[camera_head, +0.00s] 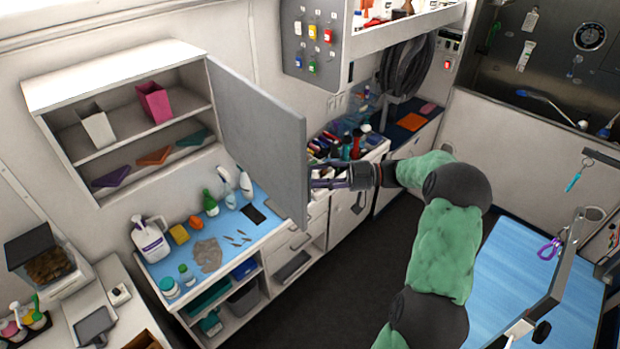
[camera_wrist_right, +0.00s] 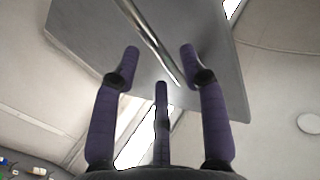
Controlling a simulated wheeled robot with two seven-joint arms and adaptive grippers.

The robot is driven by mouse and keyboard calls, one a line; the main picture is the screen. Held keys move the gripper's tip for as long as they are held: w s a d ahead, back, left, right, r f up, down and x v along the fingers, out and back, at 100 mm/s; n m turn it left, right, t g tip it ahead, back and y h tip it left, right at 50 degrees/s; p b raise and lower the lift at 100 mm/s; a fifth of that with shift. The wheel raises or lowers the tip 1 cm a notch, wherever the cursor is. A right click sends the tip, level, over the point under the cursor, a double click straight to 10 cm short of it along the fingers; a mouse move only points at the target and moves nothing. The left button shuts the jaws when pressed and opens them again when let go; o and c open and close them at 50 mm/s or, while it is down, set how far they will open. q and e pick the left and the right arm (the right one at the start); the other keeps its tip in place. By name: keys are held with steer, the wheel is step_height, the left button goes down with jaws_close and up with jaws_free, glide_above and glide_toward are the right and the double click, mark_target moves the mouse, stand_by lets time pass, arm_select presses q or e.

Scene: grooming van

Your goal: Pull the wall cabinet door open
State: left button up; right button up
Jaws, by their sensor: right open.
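The wall cabinet (camera_head: 120,75) hangs on the left in the head view. Its grey door (camera_head: 258,130) is swung wide out from the right side, and the shelves inside are exposed. My right gripper (camera_head: 318,178) is at the door's outer lower edge, partly hidden behind the door. In the right wrist view its dark purple fingers (camera_wrist_right: 159,65) are spread open. A metal bar handle (camera_wrist_right: 150,38) on the door face (camera_wrist_right: 215,65) runs slantwise between the fingertips. I cannot tell whether any finger touches it. My left gripper is out of view.
Below the cabinet is a blue-topped counter (camera_head: 262,228) with bottles and a white jug (camera_head: 150,240). A drawer unit crowded with bottles stands behind my right gripper. A blue grooming table (camera_head: 500,270) is at the lower right. Dark floor between is clear.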

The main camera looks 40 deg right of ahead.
steer(key=v, duration=0.9)
